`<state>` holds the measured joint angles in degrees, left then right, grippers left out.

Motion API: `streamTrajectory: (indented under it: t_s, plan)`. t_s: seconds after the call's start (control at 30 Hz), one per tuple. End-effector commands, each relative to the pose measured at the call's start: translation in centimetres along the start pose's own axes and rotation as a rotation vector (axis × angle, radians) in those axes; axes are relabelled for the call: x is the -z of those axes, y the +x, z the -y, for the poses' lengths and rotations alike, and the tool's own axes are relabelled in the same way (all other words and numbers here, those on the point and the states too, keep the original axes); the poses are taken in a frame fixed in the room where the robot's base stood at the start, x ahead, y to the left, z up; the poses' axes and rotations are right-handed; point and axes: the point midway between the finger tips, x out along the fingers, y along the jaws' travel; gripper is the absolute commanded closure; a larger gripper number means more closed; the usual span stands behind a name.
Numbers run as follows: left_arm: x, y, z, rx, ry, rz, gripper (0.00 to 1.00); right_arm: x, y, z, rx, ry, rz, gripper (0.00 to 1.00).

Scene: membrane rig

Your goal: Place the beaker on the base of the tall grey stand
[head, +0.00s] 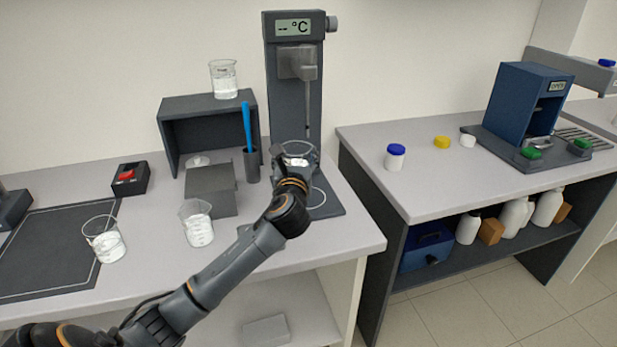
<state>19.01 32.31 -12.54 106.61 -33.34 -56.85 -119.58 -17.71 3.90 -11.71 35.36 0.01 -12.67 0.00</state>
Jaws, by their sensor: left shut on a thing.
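The tall grey stand (283,92) with a "°C" display stands at the back of the left bench. Its dark flat base (328,207) carries a pale ring outline, partly hidden by my arm. My left gripper (293,164) is shut on a clear beaker (300,150), which is upright over the base area, below the stand's probe. The gripper and wrist hide the beaker's lower part, so I cannot tell whether it touches the base. My right gripper is not in view.
Other beakers stand on the bench (104,240) (197,222) and on the dark shelf (224,79). A holder (251,165) with a blue stick stands close left of the stand. A grey block (210,190) and red-button box (130,178) are farther left.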

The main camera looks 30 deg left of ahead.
Motion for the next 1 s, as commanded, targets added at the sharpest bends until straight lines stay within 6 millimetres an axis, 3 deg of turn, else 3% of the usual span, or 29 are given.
streamTrajectory:
  t_s: [0.2,0.37,0.53,0.77,1.0]
  plan:
    - [3.7,3.6,1.4,-0.001,-0.002,-0.001,0.76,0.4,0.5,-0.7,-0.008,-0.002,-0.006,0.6]
    - [5.5,5.0,1.9,0.0,-0.001,0.002,0.76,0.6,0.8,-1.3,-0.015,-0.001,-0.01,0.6]
    - [6.4,5.7,2.2,0.0,-0.001,0.002,0.76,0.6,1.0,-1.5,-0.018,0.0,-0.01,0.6]
    - [9.4,5.8,2.2,0.0,0.0,0.0,0.76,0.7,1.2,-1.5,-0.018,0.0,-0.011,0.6]
    - [9.6,5.8,2.2,0.001,0.0,0.003,0.76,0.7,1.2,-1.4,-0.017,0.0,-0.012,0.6]
